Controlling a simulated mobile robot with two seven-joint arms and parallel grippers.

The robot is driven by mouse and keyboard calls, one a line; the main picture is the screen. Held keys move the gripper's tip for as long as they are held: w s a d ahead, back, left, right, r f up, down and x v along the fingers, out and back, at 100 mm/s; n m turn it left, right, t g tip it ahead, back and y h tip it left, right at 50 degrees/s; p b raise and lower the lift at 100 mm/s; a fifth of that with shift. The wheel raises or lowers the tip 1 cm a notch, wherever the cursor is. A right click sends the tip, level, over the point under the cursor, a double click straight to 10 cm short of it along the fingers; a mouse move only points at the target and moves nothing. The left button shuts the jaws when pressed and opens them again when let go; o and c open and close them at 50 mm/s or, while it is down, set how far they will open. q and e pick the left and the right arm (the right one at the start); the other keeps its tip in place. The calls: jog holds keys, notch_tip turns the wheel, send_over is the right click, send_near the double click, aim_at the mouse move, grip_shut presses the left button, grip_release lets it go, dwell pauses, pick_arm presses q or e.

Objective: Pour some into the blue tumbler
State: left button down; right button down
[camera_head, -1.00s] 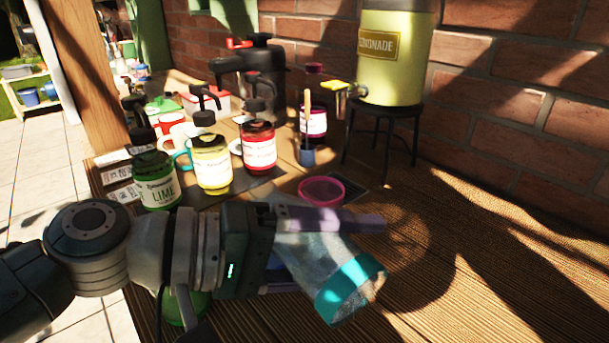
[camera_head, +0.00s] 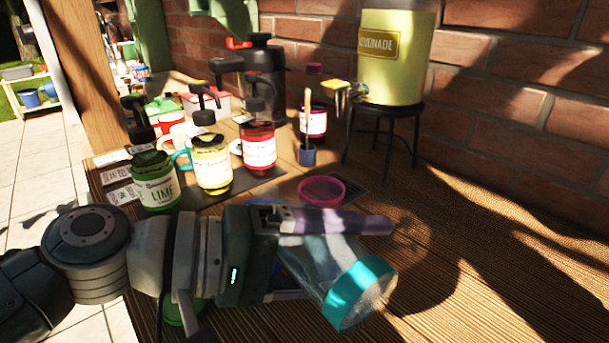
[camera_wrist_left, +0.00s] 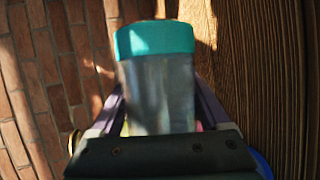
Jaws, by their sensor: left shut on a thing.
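My left gripper (camera_head: 338,258) is shut around a clear vessel (camera_head: 326,268) with a wide teal band at its rim. The vessel is tilted, its teal end pointing down to the right over the table. In the left wrist view the vessel (camera_wrist_left: 158,90) sits between the fingers, teal band at the far end. I cannot make out its contents. A blue patch (camera_wrist_left: 262,164) shows at the lower edge of the wrist view, and some blue shows behind the gripper in the head view. I cannot tell whether this is the blue tumbler. My right gripper is not in view.
A pink-rimmed cup (camera_head: 321,190) stands just behind the gripper. Lime (camera_head: 156,185), yellow (camera_head: 212,166) and red (camera_head: 258,147) bottles stand left of it. A lemonade dispenser (camera_head: 392,62) stands on a black stand at the back. The right side of the wooden table (camera_head: 490,270) is clear.

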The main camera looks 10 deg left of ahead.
pick_arm(q)
jog(key=shift+r, duration=0.1)
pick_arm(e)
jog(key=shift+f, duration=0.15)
